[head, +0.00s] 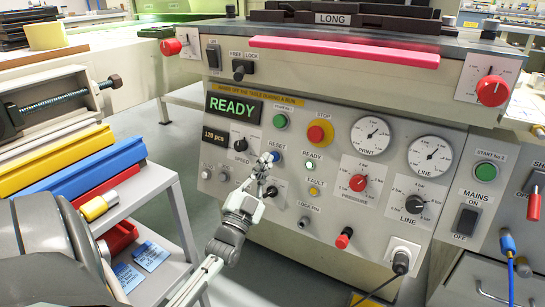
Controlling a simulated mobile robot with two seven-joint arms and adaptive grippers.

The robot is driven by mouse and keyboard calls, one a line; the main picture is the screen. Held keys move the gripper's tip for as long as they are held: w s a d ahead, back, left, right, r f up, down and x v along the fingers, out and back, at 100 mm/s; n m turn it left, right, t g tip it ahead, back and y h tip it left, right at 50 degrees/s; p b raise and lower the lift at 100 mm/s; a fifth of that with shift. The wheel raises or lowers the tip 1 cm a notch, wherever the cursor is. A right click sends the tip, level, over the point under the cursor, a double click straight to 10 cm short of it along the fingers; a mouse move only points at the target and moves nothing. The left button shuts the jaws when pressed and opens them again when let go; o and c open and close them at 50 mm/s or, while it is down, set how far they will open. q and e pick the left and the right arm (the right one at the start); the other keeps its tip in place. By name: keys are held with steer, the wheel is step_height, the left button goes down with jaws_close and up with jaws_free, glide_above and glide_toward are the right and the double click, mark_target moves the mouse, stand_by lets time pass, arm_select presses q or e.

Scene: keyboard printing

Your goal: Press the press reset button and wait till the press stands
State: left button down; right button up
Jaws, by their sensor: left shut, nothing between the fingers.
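The press panel (300,215) fills the middle of the head view. The blue reset button (276,156) sits under its RESET label. My left gripper (269,162) is shut and empty, its tips at or just beside the button. Its fingers partly cover the button, so I cannot tell whether they touch it. The display (233,107) reads READY in green. The green READY lamp (310,166) looks lit, and the amber FAULT lamp (313,191) is below it. My right gripper is not in view.
A red stop button (320,132) and a green start button (280,121) are close above. A pink bar (345,51) runs along the press's front edge. A cart (180,190) with coloured bars stands at left. A black plug (401,262) sits low right.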

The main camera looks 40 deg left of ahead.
arm_select(q)
steer(key=s+p, duration=0.1)
steer(key=s+r+p, duration=0.1)
steer(key=s, duration=0.1)
steer(key=s+d+p, duration=0.1)
steer(key=shift+s+r, duration=0.25)
steer(key=shift+r, duration=0.05)
stand_by(0.4)
